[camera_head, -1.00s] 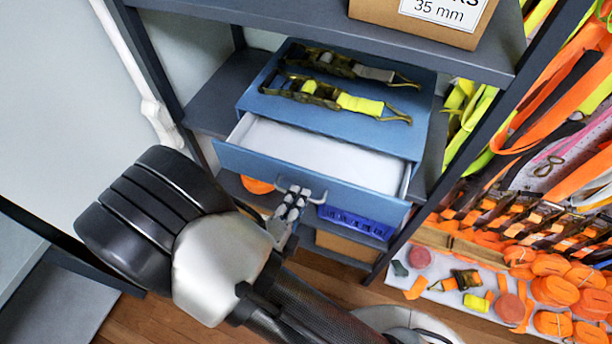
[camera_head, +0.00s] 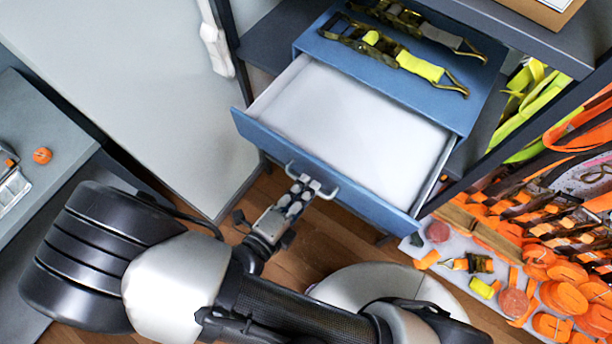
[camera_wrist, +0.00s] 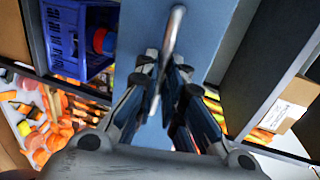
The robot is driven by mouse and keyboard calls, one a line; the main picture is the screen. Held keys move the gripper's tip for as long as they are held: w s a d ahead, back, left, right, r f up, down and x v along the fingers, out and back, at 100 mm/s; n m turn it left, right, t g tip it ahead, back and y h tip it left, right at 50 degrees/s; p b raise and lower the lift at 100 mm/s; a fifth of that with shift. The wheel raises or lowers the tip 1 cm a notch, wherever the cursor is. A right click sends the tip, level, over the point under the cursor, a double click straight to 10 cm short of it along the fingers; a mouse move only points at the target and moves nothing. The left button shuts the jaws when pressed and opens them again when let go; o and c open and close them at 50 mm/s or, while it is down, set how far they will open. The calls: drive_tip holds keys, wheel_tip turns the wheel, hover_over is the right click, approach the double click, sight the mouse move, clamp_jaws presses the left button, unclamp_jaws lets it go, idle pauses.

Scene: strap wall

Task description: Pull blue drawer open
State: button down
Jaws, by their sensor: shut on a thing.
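The blue drawer (camera_head: 330,184) stands well out of its blue cabinet (camera_head: 391,55), and its white inside (camera_head: 355,115) looks empty. Its front carries a grey metal bar handle (camera_head: 325,189). My gripper (camera_head: 301,188) is shut on the handle in the head view. In the wrist view my gripper (camera_wrist: 164,75) has its fingers on both sides of the handle (camera_wrist: 174,38), with the blue drawer front (camera_wrist: 200,40) behind.
Ratchet straps (camera_head: 395,50) lie on the cabinet top. A grey shelf (camera_head: 480,40) is above. Orange straps and a pale mat (camera_head: 450,255) are at the right. A blue crate (camera_wrist: 75,40) shows in the wrist view. Wooden floor (camera_head: 330,240) lies below the drawer.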

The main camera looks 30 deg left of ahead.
drive_tip(key=c, duration=1.7)
unclamp_jaws()
drive_tip(key=v, duration=1.2)
drive_tip(key=shift+w, duration=0.1)
